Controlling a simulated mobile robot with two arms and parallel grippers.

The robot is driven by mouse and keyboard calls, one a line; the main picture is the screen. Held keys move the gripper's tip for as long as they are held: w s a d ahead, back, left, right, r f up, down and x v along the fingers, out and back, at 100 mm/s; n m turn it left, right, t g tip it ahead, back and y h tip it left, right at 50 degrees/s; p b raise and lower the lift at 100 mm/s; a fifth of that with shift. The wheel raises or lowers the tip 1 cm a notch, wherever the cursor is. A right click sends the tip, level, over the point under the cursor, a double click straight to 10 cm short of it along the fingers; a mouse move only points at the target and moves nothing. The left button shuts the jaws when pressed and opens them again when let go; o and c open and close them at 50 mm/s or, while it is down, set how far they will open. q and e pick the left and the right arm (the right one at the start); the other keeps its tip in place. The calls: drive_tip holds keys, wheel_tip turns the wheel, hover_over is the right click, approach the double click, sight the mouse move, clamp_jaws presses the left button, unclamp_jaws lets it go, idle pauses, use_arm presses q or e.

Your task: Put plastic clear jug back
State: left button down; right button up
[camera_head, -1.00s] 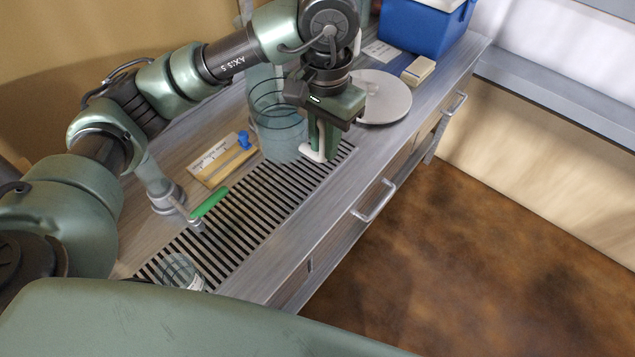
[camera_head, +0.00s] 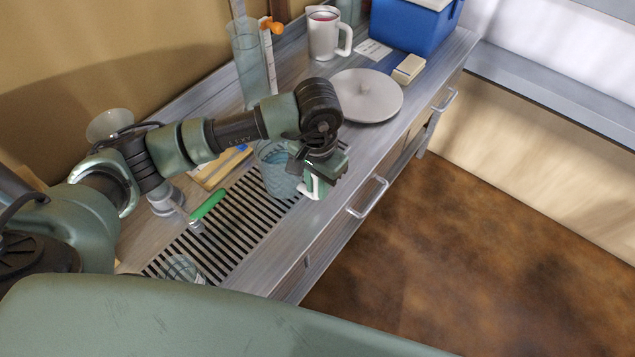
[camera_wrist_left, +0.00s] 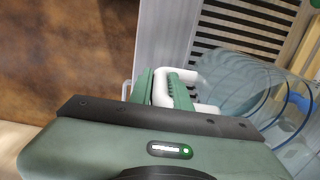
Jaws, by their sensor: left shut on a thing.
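The clear plastic jug (camera_head: 273,172) is bluish and see-through, with a white handle (camera_head: 311,190). It is over the slotted drain grate (camera_head: 235,225); I cannot tell whether its base touches. My left gripper (camera_head: 317,177) is at the jug's right side, shut on the handle. In the left wrist view the fingers (camera_wrist_left: 166,88) are at the white handle (camera_wrist_left: 188,74), and the clear jug wall (camera_wrist_left: 235,82) lies to the right. The arm hides part of the jug's rim. My right gripper is not in view.
A tall clear cylinder (camera_head: 250,65), a white pitcher (camera_head: 323,38), a round grey disc (camera_head: 367,97) and a blue cooler (camera_head: 415,25) stand farther back.

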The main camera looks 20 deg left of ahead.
use_arm(q)
drive_tip(key=c, duration=1.3)
unclamp_jaws()
drive_tip(key=shift+r, duration=0.45)
wheel_tip(320, 180, up, 11)
drive_tip(key=b, duration=0.3)
drive_tip(key=shift+r, duration=0.15)
drive_tip(key=shift+d, duration=0.1)
